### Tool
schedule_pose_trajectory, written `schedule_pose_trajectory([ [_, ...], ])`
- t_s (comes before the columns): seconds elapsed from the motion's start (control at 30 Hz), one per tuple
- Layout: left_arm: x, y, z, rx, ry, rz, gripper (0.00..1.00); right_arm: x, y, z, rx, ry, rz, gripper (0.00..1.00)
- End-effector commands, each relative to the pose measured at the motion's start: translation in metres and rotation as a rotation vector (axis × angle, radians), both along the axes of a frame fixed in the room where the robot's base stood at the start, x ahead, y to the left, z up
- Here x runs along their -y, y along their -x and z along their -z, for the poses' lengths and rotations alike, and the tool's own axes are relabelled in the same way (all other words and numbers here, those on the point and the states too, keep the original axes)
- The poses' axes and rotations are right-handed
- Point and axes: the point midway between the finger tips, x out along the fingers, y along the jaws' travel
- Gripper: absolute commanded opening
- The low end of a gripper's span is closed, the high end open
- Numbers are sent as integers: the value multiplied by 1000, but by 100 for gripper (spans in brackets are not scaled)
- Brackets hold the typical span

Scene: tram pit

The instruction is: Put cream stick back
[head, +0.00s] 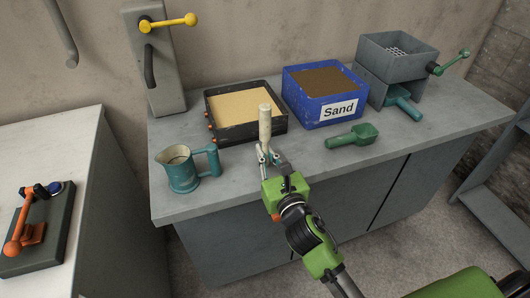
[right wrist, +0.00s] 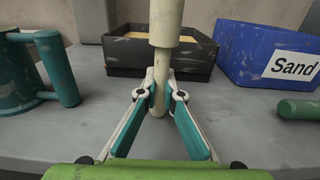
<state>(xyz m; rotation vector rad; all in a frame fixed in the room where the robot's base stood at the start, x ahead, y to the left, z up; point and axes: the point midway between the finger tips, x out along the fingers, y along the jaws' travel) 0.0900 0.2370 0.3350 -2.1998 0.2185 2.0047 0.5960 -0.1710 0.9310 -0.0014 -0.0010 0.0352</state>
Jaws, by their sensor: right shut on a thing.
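The cream stick (head: 265,122) stands upright in my right gripper (head: 267,154), above the grey bench near its front edge. It has a thick upper part and a thinner lower part, as the right wrist view shows (right wrist: 165,35). The fingers of my right gripper (right wrist: 161,92) are shut on the thin lower part. Whether the stick's lower end touches the bench is hard to tell. My left gripper is not in view.
On the bench (head: 225,196) stand a teal jug (head: 183,176), a black tray of pale sand (head: 260,136), a blue Sand box (head: 310,108), a green scoop (head: 352,137) and a grey sieve box with a crank (head: 388,62). A grey lever machine (head: 152,65) stands behind.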

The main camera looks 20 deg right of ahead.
Motion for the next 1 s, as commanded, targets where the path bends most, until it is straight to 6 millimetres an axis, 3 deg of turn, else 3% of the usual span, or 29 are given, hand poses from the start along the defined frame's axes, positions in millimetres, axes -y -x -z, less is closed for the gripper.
schedule_pose_trajectory([
  [0.17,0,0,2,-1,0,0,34,0,0,3,0,0,0,0],
  [0.27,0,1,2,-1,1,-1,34,0,0,3,0,-1,0,24],
  [0.67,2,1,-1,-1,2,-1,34,0,0,-2,0,-1,0,24],
  [0.87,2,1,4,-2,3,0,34,1,26,2,-3,0,0,24],
  [1.0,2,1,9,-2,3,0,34,2,56,3,-4,0,0,24],
])
